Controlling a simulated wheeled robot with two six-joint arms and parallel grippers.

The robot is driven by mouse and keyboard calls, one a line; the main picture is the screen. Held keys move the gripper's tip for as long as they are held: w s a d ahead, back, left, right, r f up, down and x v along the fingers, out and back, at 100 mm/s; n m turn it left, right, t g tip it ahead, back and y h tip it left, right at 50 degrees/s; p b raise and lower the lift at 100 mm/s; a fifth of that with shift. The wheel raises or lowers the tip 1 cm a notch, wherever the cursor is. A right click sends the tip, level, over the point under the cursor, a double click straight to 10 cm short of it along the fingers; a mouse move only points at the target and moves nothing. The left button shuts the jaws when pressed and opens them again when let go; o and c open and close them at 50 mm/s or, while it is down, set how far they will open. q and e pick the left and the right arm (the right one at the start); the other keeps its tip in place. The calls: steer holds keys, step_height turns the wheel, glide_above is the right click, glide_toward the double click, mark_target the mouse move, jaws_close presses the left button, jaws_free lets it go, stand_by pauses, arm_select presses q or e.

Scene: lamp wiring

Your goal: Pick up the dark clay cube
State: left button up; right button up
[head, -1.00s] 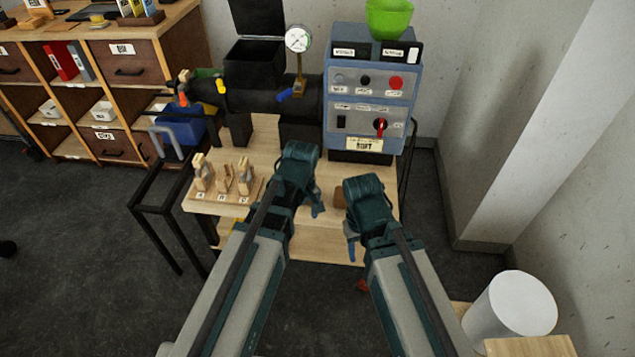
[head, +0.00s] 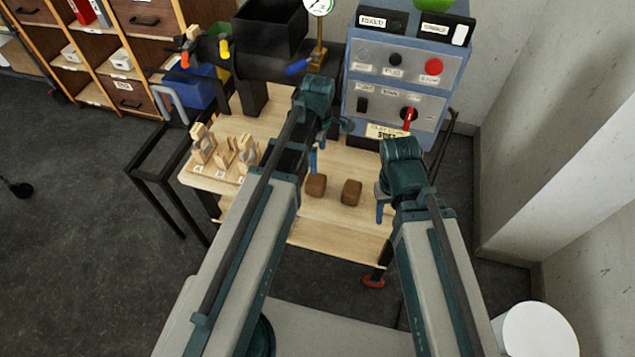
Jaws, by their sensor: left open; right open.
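Two brown cubes lie apart on the light wooden table (head: 335,228). The left cube (head: 316,186) looks slightly darker or redder, and the right cube (head: 351,192) is close in colour, so I cannot tell for sure which is the dark clay one. My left gripper (head: 314,160) is open and empty, just above and behind the left cube in the picture. My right gripper (head: 380,205) is open and empty, to the right of the right cube. Neither gripper appears to touch a cube.
A wooden rack with several labelled wooden pieces (head: 222,157) stands at the table's left. A blue-grey control box (head: 400,85) stands at the back right, beside a black machine with a gauge (head: 318,6). The table's front strip is clear.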

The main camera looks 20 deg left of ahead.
arm_select(q)
step_height(320, 180, down, 9)
steer(key=b, duration=0.8)
steer(key=shift+r, duration=0.3)
steer(key=f+b, duration=0.5)
steer(key=shift+s+a+f, duration=0.1)
steer(key=shift+a+f, duration=0.1)
steer(key=shift+a, duration=0.15)
steer(key=shift+r, duration=0.1)
jaws_close()
